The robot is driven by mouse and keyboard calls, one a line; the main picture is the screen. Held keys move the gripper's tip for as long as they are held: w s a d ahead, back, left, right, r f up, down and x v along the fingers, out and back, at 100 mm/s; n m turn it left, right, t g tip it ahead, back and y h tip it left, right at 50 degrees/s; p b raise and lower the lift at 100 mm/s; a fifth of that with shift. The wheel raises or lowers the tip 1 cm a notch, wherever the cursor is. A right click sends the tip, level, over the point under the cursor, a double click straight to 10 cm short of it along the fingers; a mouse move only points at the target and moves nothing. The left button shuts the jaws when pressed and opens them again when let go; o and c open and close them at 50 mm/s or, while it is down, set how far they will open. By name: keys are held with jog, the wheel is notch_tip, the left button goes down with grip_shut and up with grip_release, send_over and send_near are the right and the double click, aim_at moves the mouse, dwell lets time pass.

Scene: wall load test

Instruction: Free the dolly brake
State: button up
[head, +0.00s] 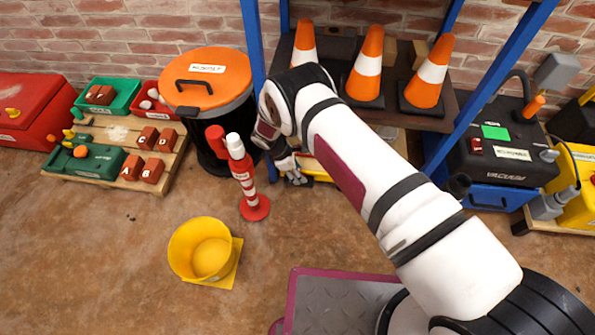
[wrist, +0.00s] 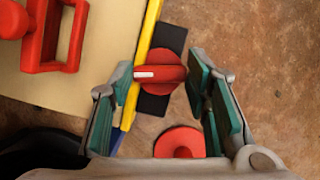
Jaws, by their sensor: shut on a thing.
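The brake seems to be a red round knob with a white-marked crossbar (wrist: 160,74). It sits on a black plate (wrist: 152,106) beside the dolly's yellow edge (wrist: 143,55) in the wrist view. My gripper (wrist: 163,82) has its green-padded fingers on either side of the knob and is shut on its crossbar. The crossbar lies roughly across the picture. In the head view my gripper (head: 290,168) is low by the floor, in front of the shelf. The knob is hidden there behind my arm.
A red frame (wrist: 57,40) stands on the cream surface. In the head view a red-and-white post (head: 243,178), a black bin (head: 210,140) and a yellow bucket (head: 202,250) stand to the left.

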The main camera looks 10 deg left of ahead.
jog(key=o, duration=1.2)
jog(key=shift+c, duration=0.2)
jog(key=w+v, duration=0.1)
jog(key=v, duration=1)
jog(key=shift+s+r, duration=0.4)
jog(key=shift+s, duration=0.1)
jog(key=shift+a, duration=0.15)
jog(key=shift+c, duration=0.3)
